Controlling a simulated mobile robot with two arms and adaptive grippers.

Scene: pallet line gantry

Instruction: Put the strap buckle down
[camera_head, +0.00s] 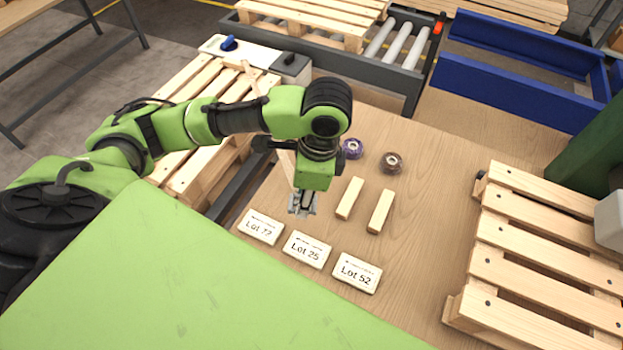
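My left gripper (302,207) points down over the wooden table (428,215), just behind the lot cards and left of two wooden blocks. Small grey, metallic-looking parts show at its fingertips. I cannot tell whether these are only the fingers or include the strap buckle, nor whether the tips touch the table. No strap buckle can be made out elsewhere. Three white cards lie in a slanting row: Lot 72 (261,228), Lot 25 (307,250) and Lot 52 (357,273). My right gripper is not in view.
Two wooden blocks (349,198) (380,211) lie right of the gripper. Behind them are a purple roll (352,149) and a brown roll (391,162). Pallets stand at right (545,230) and left (188,172). A roller conveyor (397,45) and blue frame (520,75) are behind.

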